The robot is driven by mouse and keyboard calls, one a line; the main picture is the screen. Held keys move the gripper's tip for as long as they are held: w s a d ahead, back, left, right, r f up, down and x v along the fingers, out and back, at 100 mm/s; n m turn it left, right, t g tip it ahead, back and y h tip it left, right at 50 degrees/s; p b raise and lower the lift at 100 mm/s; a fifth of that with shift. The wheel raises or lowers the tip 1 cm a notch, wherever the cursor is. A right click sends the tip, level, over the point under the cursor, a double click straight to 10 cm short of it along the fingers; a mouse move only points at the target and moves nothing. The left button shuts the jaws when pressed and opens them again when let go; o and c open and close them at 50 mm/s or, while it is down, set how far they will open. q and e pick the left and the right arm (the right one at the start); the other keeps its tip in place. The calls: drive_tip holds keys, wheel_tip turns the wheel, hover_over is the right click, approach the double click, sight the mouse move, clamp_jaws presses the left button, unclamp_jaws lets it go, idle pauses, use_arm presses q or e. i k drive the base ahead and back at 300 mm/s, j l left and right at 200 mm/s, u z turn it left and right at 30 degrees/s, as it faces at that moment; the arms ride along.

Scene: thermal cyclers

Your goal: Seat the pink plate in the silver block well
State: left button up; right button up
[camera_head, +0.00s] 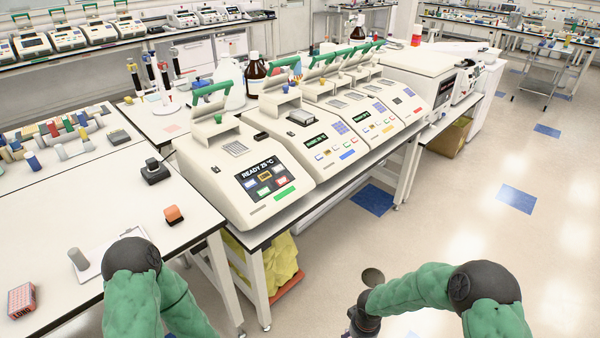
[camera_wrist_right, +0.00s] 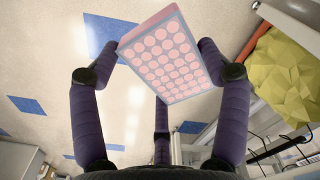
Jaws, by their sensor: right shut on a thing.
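The pink plate (camera_wrist_right: 162,58), with round pink wells and a grey rim, shows in the right wrist view. My right gripper (camera_wrist_right: 157,52) is shut on its edges and holds it tilted above the floor. In the head view my right gripper is low at the bottom, in front of the bench, partly cut off, and I cannot make out the plate there. Silver block wells show in open cyclers: one in the nearest cycler (camera_head: 236,148), whose screen reads READY 25 °C, another farther right (camera_head: 338,103). The second cycler's well holds a dark block (camera_head: 301,117). My left gripper is out of view.
The cyclers stand in a row with green-handled lids raised. A yellow bag (camera_head: 283,262) lies under the cycler bench.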

sight(302, 114)
drive_tip(key=u, duration=1.4)
drive_tip(key=l+u, duration=0.8)
drive_tip(key=u, duration=0.15)
drive_tip(key=k+l+u, duration=0.2)
drive_tip(key=u, duration=0.25)
drive_tip(key=k+l+u, duration=0.2)
drive_tip(key=l+u, duration=0.25)
drive_tip(key=k+l+u, duration=0.6)
drive_tip(key=k+u, duration=0.15)
drive_tip(key=k, duration=0.15)
drive_tip(key=k+l+u, duration=0.1)
drive_tip(key=k+u, duration=0.3)
drive_tip(key=k+l+z, duration=0.35)
drive_tip(key=k, duration=0.25)
drive_tip(key=k+l+z, duration=0.35)
drive_tip(key=k, duration=0.2)
drive_tip(key=k+l+z, duration=0.35)
drive_tip(key=k+l, duration=0.15)
